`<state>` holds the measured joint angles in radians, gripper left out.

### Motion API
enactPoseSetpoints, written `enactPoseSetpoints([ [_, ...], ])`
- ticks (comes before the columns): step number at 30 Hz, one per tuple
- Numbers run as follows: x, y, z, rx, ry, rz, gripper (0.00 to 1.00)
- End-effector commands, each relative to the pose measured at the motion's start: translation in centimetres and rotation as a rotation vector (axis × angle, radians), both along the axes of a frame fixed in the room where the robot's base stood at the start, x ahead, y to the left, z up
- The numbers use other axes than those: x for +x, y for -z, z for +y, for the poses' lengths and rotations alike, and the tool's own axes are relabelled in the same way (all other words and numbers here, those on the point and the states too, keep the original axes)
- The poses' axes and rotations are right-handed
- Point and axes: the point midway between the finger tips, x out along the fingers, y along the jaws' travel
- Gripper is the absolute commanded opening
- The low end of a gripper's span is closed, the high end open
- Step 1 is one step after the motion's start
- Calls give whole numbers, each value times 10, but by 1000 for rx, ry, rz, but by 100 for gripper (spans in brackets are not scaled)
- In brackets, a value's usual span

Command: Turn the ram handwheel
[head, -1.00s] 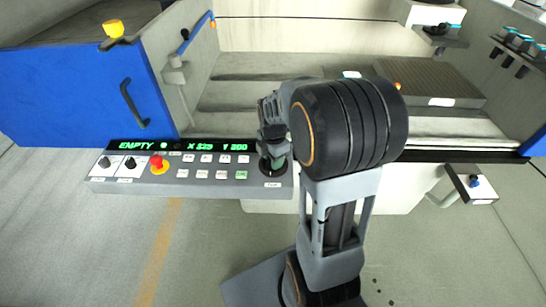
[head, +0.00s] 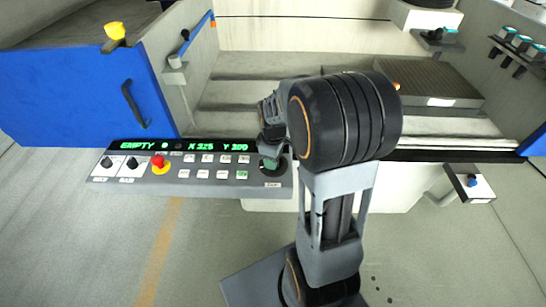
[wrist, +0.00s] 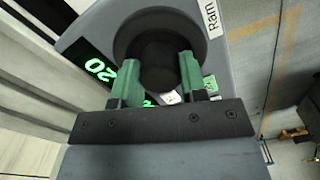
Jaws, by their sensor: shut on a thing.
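The ram handwheel (wrist: 158,67) is a dark round knob on a wider black disc, beside a label reading "Ram" in the wrist view. My gripper (wrist: 158,75) has its two green fingers on either side of the knob and is shut on it. In the head view the handwheel's black base (head: 273,169) shows at the right end of the control panel (head: 215,190). My arm hides part of the knob and of the fingers there.
The panel carries a red stop button (head: 158,165), two black knobs, several white buttons and a green display (head: 205,146) reading "EMPTY". A blue door (head: 80,95) stands at left. A small bracket with a blue button (head: 472,182) juts out at right.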

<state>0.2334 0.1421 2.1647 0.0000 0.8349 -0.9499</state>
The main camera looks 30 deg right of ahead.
Motion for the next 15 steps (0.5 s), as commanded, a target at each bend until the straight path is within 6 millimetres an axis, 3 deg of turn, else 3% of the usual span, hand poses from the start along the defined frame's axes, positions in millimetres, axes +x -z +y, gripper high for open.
enactPoseSetpoints([
  [15, 0, -1, 0, 0, 488, 0, 16],
])
